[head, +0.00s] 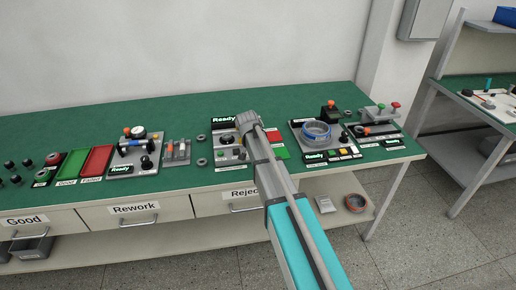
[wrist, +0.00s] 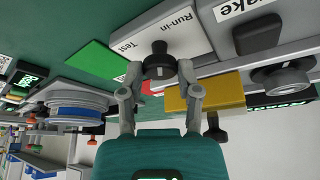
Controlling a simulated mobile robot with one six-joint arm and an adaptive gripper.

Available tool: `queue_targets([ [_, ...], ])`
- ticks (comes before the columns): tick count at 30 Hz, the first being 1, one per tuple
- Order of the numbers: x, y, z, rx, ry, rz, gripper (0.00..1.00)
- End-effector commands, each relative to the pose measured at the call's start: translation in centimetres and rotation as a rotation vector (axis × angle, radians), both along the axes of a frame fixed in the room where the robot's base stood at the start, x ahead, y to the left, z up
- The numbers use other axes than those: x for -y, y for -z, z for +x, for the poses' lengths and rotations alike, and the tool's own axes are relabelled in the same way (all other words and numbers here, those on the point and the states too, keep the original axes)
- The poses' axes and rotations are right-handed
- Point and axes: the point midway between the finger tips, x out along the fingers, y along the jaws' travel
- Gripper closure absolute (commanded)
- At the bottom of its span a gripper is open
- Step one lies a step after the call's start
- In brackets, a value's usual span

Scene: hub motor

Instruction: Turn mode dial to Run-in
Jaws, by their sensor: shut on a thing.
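The mode dial (wrist: 160,62) is a black round knob on a pale panel (wrist: 185,30) in the wrist view. The labels Run-in and Test are printed on the panel beside it. My gripper (wrist: 161,72) has its two grey fingers on either side of the knob and is shut on it. I cannot tell clearly which label the dial points to. In the head view my arm comes in over the front of the green bench (head: 190,185) and hides the dial and most of my gripper.
A yellow block (wrist: 205,92) is close beside the right finger in the wrist view. A station with a blue ring (head: 316,132) stands right of my arm, and a panel with a Ready display (head: 225,118) stands left. Green and red trays (head: 97,160) lie farther left.

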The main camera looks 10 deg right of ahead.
Motion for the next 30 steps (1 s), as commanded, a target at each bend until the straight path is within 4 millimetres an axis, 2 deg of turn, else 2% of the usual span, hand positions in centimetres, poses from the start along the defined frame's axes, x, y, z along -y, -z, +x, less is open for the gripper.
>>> queue_targets([
  [7, 0.00, 0.00, 0.40, 0.006, 0.077, 0.001, 1.00],
  [21, 0.12, 0.00, 0.36, 0.005, 0.091, -0.001, 1.00],
  [22, 0.13, 0.00, 0.35, 0.005, 0.091, -0.001, 0.54],
  [27, 0.11, 0.01, 0.24, 0.003, 0.092, 0.000, 0.23],
  [30, 0.10, 0.00, 0.17, 0.002, 0.092, 0.000, 0.21],
])
